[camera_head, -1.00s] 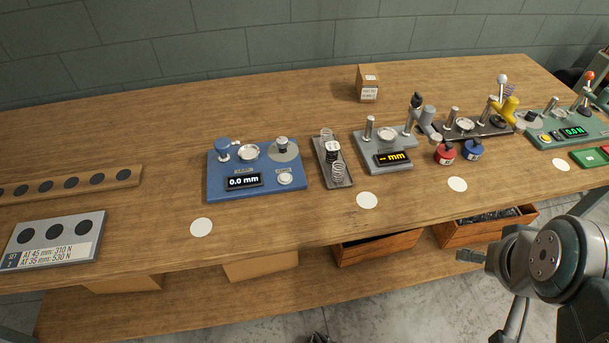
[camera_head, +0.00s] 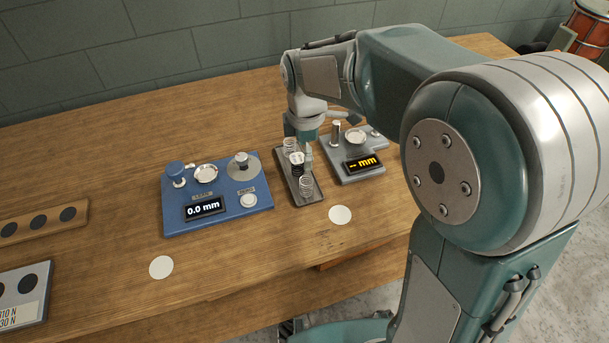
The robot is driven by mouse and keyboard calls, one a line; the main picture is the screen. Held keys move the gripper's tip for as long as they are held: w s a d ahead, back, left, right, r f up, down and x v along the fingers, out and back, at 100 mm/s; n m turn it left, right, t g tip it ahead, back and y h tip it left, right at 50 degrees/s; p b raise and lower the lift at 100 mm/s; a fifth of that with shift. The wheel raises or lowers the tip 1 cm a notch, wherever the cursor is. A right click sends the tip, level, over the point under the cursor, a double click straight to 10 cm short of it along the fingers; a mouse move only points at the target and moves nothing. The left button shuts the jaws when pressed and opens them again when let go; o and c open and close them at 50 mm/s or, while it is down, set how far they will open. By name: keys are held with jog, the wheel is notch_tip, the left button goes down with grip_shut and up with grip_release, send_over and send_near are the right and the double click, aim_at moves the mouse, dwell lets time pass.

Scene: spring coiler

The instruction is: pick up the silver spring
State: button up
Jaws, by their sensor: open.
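A narrow grey tray (camera_head: 312,196) on the bench holds three coil springs in a row. The front spring (camera_head: 306,187) is silver and stands upright. The middle spring (camera_head: 297,162) looks dark with a pale top. The back spring (camera_head: 290,146) looks silver and is close to my gripper. My gripper (camera_head: 301,152) points down over the back and middle part of the tray, with its jaws open. One finger shows beside the middle spring. The other finger is hard to make out, and whether either touches a spring cannot be told.
A blue device (camera_head: 218,215) reading 0.0 mm stands left of the tray. A grey device (camera_head: 352,178) with a yellow display stands close on the right. White round marks (camera_head: 340,215) lie in front. The bench's right part is hidden behind my arm.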

send_over(306, 179)
jog(key=f, duration=0.5)
jog(key=shift+s, duration=0.35)
jog(key=f, duration=0.5)
jog(key=shift+w+f, duration=0.3)
jog(key=shift+f, duration=0.1)
jog(key=c, duration=0.9)
